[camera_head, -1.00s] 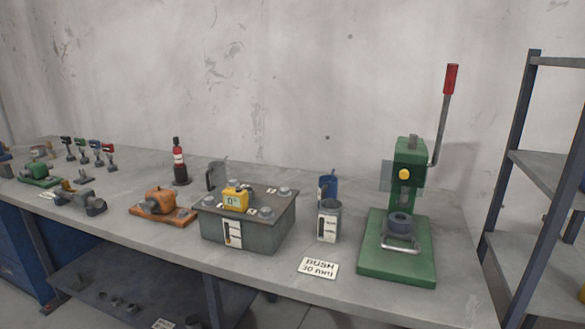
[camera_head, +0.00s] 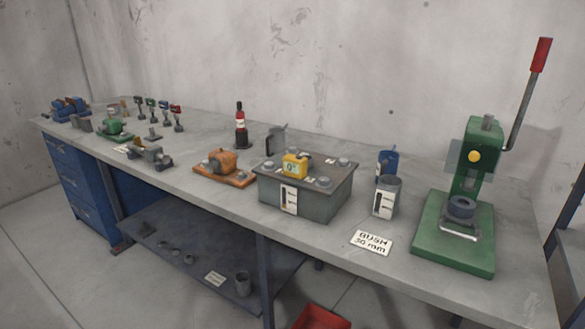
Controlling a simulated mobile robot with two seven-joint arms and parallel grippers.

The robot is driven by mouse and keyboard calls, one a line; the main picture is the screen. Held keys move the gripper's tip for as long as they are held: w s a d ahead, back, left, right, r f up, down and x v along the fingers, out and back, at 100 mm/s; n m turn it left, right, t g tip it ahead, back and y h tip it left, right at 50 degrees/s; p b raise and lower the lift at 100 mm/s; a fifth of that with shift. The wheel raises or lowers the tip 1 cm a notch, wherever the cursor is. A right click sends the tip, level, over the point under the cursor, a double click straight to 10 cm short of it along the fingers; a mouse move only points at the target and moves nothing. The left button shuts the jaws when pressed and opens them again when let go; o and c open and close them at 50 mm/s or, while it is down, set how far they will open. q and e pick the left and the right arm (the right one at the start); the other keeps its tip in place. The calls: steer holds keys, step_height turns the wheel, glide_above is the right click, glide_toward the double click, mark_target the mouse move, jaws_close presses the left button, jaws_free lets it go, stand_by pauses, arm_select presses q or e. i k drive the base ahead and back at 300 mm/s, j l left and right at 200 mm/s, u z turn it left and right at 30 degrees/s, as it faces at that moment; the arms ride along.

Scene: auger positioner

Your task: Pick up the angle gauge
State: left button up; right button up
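The angle gauge looks to be the small yellow box (camera_head: 295,164) with a pale display that seems to read 0°. It sits on top of a grey block-shaped unit (camera_head: 334,200), among several round grey caps. The unit stands on the workbench (camera_head: 330,258) near its front edge. Neither of my grippers is in view.
A green press (camera_head: 455,240) with a red-tipped lever stands right of the unit. An orange device (camera_head: 222,163) stands left. A red bin (camera_head: 320,318) is on the floor.

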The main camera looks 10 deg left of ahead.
mark_target(291, 167)
steer(key=j+z, duration=0.15)
steer(key=z, duration=0.25)
steer(key=i+j+z, duration=0.1)
steer(key=z, duration=0.25)
steer(key=j+z, duration=0.2)
steer(key=z, duration=0.2)
steer(key=j+z, duration=0.25)
steer(key=j, duration=0.3)
steer(key=k+j+z, duration=0.25)
steer(key=j, duration=0.25)
steer(key=i, duration=0.1)
